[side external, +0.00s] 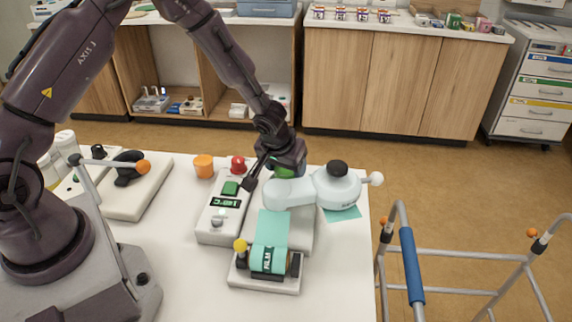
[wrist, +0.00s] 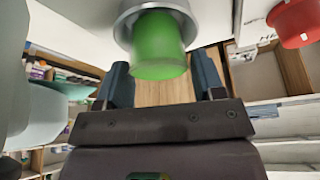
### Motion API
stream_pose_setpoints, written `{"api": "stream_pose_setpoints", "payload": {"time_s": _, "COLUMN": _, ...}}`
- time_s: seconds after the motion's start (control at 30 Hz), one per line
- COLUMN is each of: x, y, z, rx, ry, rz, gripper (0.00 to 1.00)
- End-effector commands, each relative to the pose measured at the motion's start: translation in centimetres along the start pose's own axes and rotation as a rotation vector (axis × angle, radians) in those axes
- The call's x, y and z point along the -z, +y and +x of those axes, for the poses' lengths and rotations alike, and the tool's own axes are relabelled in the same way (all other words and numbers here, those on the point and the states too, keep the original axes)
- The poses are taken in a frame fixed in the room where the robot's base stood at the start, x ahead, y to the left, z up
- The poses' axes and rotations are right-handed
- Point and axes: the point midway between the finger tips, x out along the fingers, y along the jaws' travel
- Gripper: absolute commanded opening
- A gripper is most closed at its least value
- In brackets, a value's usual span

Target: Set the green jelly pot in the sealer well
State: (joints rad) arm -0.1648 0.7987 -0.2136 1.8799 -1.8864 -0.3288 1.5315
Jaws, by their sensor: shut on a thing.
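The green jelly pot (side external: 284,171) shows as a small green patch below my gripper (side external: 284,157) in the side view, mostly hidden by the gripper and the sealer's pale head (side external: 315,188). In the wrist view the green pot (wrist: 158,48) sits between the two dark fingers of my gripper (wrist: 164,78), which are shut on it. A grey metal ring (wrist: 128,14) surrounds the pot's far end. I cannot tell how deep the pot is in it. The sealer (side external: 215,225) has a green button, a lit display and a teal film roll (side external: 268,256).
A red knob (side external: 238,165) and an orange pot (side external: 203,167) stand left of my gripper. A walker frame (side external: 412,265) stands right of the white table.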

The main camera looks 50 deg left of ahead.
Motion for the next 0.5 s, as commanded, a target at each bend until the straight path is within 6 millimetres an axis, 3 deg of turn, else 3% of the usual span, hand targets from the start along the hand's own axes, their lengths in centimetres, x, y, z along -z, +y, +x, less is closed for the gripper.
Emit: {"api": "stream_pose_setpoints", "payload": {"time_s": 0.5, "x": -0.24, "y": 0.01, "z": 0.61, "rx": 0.000, "ry": 0.000, "rz": 0.001, "gripper": 0.37}}
